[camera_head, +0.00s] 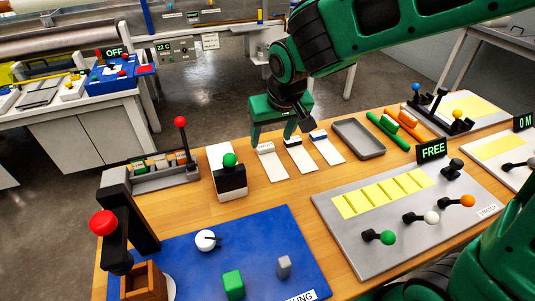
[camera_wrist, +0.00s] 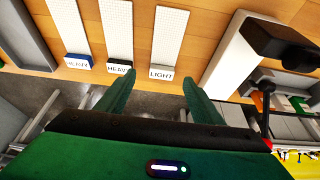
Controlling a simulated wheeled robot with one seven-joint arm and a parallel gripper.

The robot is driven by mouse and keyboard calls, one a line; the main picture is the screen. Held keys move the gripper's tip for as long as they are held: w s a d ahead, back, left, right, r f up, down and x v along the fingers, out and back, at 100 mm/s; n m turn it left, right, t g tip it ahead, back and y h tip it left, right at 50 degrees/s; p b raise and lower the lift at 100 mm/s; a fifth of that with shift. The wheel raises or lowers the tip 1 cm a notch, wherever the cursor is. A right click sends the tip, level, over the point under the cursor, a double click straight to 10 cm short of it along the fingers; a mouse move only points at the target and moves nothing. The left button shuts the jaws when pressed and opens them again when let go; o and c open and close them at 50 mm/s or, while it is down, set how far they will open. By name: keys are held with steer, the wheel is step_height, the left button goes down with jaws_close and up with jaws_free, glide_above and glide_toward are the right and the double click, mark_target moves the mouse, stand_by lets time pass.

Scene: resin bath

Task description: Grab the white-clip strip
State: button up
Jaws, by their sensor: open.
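The white-clip strip (camera_head: 273,166) is a pale strip with a white clip at its far end, lying flat on the wooden table. In the wrist view its clip (camera_wrist: 162,73) reads LIGHT, and the strip (camera_wrist: 167,35) extends away from it. My gripper (camera_head: 273,140) is open and empty, above the strip's clip end. In the wrist view my gripper (camera_wrist: 158,78) has one fingertip on each side of the white clip. I cannot tell the height left between fingertips and clip. A black-clip strip (camera_head: 301,160) and a blue-clip strip (camera_head: 328,150) lie to its right.
A white block-like stand with a green knob (camera_head: 229,160) is close on the left of the strip. A grey tray (camera_head: 359,139) lies right of the strips. A grey board with yellow strips (camera_head: 345,231) and a blue mat (camera_head: 275,235) fill the near table.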

mark_target(267, 148)
steer(key=shift+a+x, duration=0.2)
steer(key=shift+x, duration=2.7)
steer(key=shift+r, duration=0.1)
steer(key=c, duration=1.1)
